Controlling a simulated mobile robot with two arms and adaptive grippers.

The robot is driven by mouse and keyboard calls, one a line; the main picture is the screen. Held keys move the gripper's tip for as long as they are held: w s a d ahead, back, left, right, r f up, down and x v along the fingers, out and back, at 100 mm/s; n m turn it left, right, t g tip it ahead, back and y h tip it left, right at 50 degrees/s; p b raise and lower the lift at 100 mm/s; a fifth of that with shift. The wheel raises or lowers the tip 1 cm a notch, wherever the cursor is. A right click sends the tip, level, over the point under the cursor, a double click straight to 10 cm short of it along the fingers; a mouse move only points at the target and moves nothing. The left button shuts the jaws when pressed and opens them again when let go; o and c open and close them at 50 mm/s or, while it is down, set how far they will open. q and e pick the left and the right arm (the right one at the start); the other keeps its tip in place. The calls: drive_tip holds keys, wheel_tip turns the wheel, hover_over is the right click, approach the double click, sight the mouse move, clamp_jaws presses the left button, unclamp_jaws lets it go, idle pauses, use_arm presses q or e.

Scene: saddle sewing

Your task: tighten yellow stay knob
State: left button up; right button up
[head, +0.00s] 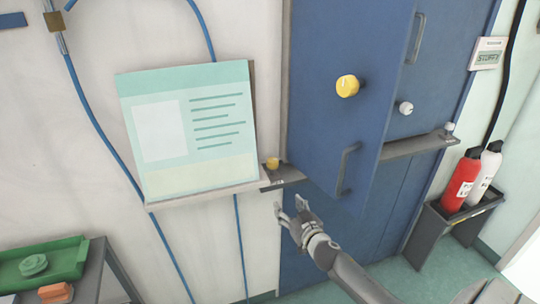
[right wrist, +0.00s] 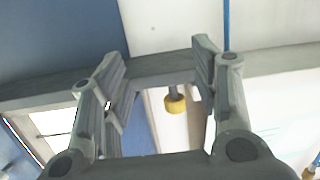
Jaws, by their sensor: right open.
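A small yellow knob (head: 272,163) sits on the left end of a narrow grey bracket (head: 287,175) beside the blue door. A larger yellow round knob (head: 347,86) is on the face of the blue door (head: 332,40). My right gripper (head: 290,206) is open and empty, just below the bracket in the head view. In the right wrist view, a yellow knob (right wrist: 175,104) on a dark stem shows in the gap between my open fingers (right wrist: 155,62); neither finger visibly touches it. It appears to be the bracket knob. My left gripper is not in view.
A teal and white panel (head: 190,130) stands on a ledge left of the bracket. A door handle (head: 346,168) is right of my gripper. Red and white bottles (head: 461,181) stand in a grey rack at right. A green tray (head: 40,262) is at lower left.

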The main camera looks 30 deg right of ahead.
drive_tip(key=t, duration=0.2)
approach(275, 165)
drive_tip(key=w, duration=0.5)
drive_tip(key=w+d+p, duration=0.1)
drive_tip(key=w, duration=0.4)
drive_tip(key=shift+w+d, duration=0.35)
drive_tip(key=shift+w, duration=0.05)
drive_tip(key=shift+w+d, duration=0.15)
drive_tip(key=shift+w, duration=0.6)
